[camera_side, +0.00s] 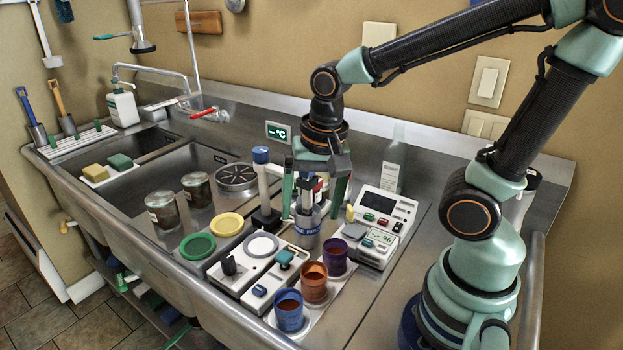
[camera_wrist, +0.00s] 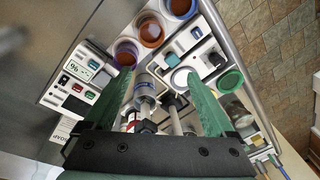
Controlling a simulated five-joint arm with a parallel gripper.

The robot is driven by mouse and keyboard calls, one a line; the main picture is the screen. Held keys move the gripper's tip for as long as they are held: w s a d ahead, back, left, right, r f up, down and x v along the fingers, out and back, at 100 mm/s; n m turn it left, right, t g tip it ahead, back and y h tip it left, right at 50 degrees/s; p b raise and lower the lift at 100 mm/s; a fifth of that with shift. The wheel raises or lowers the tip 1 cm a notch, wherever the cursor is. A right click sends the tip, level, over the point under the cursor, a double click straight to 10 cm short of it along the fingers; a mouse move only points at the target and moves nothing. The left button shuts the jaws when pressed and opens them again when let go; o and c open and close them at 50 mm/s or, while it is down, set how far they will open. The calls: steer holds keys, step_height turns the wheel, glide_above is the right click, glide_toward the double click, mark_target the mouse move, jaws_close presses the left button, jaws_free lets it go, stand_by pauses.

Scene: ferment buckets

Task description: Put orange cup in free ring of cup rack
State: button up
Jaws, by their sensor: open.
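The orange cup (camera_side: 314,284) stands upright between the blue cup (camera_side: 289,311) and the purple cup (camera_side: 335,256) on a pale strip (camera_side: 318,318). In the wrist view the orange cup (camera_wrist: 151,33) is near the top centre, with dark contents. I cannot make out a free ring; whether the pale strip is the cup rack is unclear. My gripper (camera_side: 314,200) is open, pointing down, above and behind the cups. Its green fingers (camera_wrist: 157,82) are spread wide, with nothing held. A grey-blue cylinder (camera_side: 307,230) stands below and between them in view.
A meter with a display (camera_side: 377,225) stands right of the cups. A blue-topped post (camera_side: 262,175) stands left of my gripper. Yellow (camera_side: 227,224) and green (camera_side: 198,246) rings or lids and two jars (camera_side: 163,211) lie further left. Bare steel shows right of the cups.

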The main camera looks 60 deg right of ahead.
step_height(320, 180, up, 7)
steer(key=w+d+n+t, duration=0.1)
steer(key=n+t, duration=0.3)
steer(key=n, duration=0.5)
steer(key=shift+w+d+n, duration=0.15)
steer(key=shift+d+n, duration=0.15)
steer(key=shift+d, duration=0.55)
